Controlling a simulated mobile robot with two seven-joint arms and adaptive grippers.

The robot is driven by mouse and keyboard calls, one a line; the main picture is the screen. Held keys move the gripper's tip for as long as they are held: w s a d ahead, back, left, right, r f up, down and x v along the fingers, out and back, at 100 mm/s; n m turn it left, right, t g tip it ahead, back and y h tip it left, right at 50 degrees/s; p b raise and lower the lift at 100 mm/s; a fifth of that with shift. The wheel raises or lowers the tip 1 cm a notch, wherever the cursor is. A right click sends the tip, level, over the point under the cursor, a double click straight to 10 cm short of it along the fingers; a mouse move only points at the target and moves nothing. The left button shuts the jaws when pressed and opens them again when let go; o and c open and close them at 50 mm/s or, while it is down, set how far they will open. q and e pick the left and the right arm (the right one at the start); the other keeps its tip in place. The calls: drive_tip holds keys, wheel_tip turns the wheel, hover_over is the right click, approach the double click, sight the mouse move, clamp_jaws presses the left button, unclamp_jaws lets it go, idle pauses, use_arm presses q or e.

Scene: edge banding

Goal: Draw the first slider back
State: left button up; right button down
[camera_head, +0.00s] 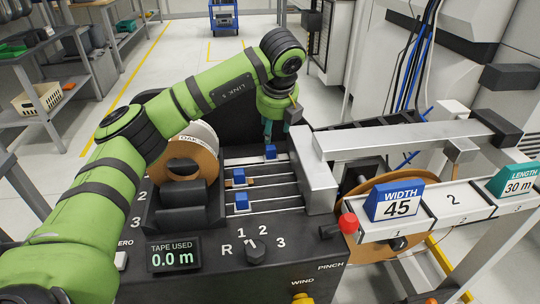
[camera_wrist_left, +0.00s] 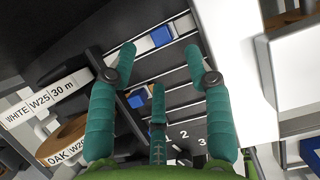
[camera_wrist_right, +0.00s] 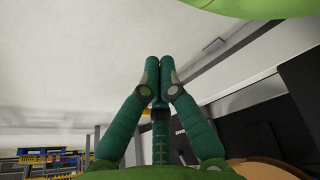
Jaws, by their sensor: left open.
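Three blue sliders sit on parallel rails of the black machine. The far one, first in order (camera_head: 270,151), stands farther right than the middle slider (camera_head: 239,176) and the near slider (camera_head: 242,200). My left gripper (camera_head: 281,128) points down just over the far slider. In the left wrist view its fingers (camera_wrist_left: 160,50) are apart, and a blue slider (camera_wrist_left: 161,36) appears between the fingertips. I cannot tell whether they touch it. Another blue slider (camera_wrist_left: 137,101) shows lower down. My right gripper (camera_wrist_right: 160,70) shows only in its wrist view, fingertips together, with nothing visible between them.
A silver housing (camera_head: 315,175) stands right of the rails. A tape roll labelled OAK (camera_head: 203,150) stands left of them. In front are a selector knob (camera_head: 256,250), a red knob (camera_head: 348,222) and a "0.0 m" display (camera_head: 173,255). A WIDTH 45 sign (camera_head: 396,202) is at right.

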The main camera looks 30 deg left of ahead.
sight(270, 148)
use_arm(q)
drive_tip(key=x, duration=0.8)
drive_tip(key=shift+s+f, duration=0.15)
drive_tip(key=shift+f, duration=0.35)
use_arm(e)
drive_tip(key=shift+w+f, duration=0.4)
drive_tip(key=shift+w, duration=0.2)
use_arm(q)
drive_tip(key=shift+r, duration=0.1)
clamp_jaws()
